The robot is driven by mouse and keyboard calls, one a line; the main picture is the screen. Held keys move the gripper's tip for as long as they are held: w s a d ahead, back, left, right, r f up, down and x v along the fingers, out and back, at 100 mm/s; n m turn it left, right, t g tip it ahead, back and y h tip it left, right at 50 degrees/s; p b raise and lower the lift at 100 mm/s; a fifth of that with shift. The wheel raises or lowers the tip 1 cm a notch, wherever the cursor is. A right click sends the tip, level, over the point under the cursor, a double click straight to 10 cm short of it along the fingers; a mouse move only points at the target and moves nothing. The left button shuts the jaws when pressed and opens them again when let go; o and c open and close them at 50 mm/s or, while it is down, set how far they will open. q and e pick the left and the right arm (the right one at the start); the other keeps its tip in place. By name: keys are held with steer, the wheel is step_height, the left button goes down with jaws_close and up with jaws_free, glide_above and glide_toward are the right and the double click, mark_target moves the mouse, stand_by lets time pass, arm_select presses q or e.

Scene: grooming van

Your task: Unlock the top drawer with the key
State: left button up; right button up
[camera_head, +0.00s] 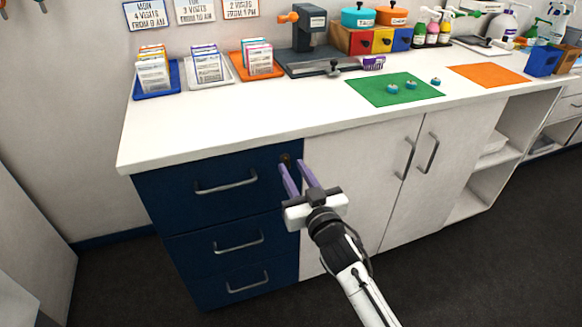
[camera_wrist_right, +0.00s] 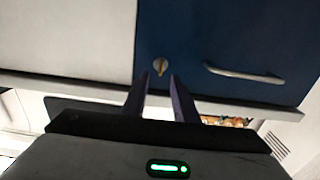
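The top drawer (camera_head: 222,183) is dark blue with a grey bar handle, and it is shut. A small brass lock (camera_head: 287,160) sits near its upper right corner. In the right wrist view, turned over, the drawer front (camera_wrist_right: 222,40) shows with the brass piece (camera_wrist_right: 160,66) at its edge. I cannot tell whether the key is in this lock; no separate key shows clearly. My right gripper (camera_head: 294,168) points at the lock, its purple fingers apart and empty. In the wrist view the fingertips (camera_wrist_right: 158,78) are on either side of the brass piece, apparently short of it.
Two more blue drawers (camera_head: 232,238) are below, and white cabinet doors (camera_head: 375,185) are to the right. The white counter (camera_head: 215,125) overhangs just above the lock. On it are card trays, a green mat (camera_head: 375,94) and an orange mat (camera_head: 490,76). The dark floor (camera_head: 465,270) in front is clear.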

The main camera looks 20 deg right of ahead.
mark_target(287, 163)
steer(key=shift+w, duration=1.25)
steer(key=c, duration=0.6)
jaws_close()
